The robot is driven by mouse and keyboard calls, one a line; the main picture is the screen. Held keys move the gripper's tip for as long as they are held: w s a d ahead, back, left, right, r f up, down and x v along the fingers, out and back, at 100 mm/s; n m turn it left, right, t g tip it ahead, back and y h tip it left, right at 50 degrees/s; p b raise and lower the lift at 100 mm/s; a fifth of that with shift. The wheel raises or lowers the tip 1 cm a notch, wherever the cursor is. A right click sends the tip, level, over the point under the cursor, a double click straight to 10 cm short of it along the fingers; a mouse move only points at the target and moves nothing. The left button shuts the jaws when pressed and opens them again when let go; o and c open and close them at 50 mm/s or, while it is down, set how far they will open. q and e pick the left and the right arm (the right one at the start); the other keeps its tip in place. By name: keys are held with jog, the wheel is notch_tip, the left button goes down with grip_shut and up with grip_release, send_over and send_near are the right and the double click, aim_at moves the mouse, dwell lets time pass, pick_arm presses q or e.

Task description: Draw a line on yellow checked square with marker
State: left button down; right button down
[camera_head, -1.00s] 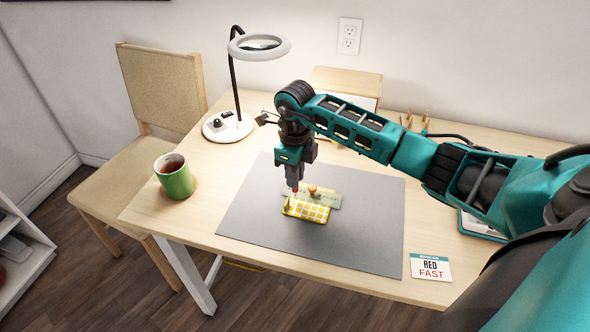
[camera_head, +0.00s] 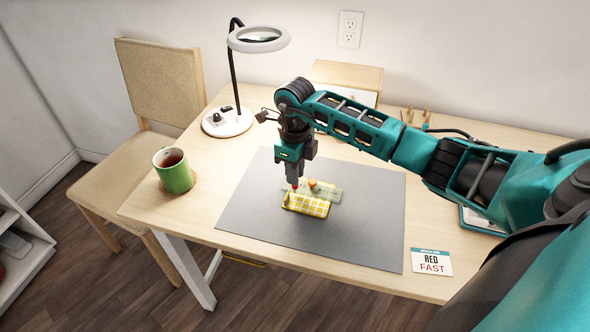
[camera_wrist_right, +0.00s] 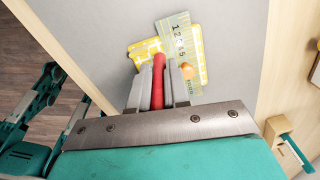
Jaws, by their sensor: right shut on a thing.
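The yellow checked square (camera_head: 306,205) lies on the grey mat (camera_head: 350,238). It also shows in the right wrist view (camera_wrist_right: 146,52), partly covered by a clear ruler (camera_wrist_right: 178,40) with an orange knob (camera_wrist_right: 187,71). My right gripper (camera_head: 294,181) is over the upper left part of the square, pointing down. It is shut on a red marker (camera_wrist_right: 158,72), which stands between its fingers. The marker's tip is at or just above the cloth; I cannot tell if it touches. My left gripper is not in view.
A green mug (camera_head: 175,172) stands on a coaster at the left table edge. A magnifier lamp (camera_head: 228,121) stands behind it. A "RED FAST" card (camera_head: 431,262) lies right of the mat. A wooden box (camera_head: 346,74) is at the back. The front of the mat is clear.

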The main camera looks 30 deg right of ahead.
jog(key=shift+f, duration=0.35)
dwell(0.7)
jog(key=shift+s+d, duration=0.3)
jog(key=shift+s, duration=0.1)
dwell(0.5)
jog(key=shift+s+d+p, duration=0.3)
jog(key=shift+s+d, duration=0.15)
jog(key=shift+s, duration=0.05)
dwell(0.8)
jog(key=shift+s+d, duration=0.4)
jog(key=shift+s, duration=0.2)
dwell(0.6)
jog(key=shift+s+d+p, duration=0.4)
jog(key=shift+s, duration=0.05)
dwell(0.6)
jog(key=shift+s+d, duration=0.65)
jog(key=shift+s, duration=0.15)
dwell(1.2)
jog(key=shift+r+p, duration=0.25)
jog(key=shift+p, duration=0.15)
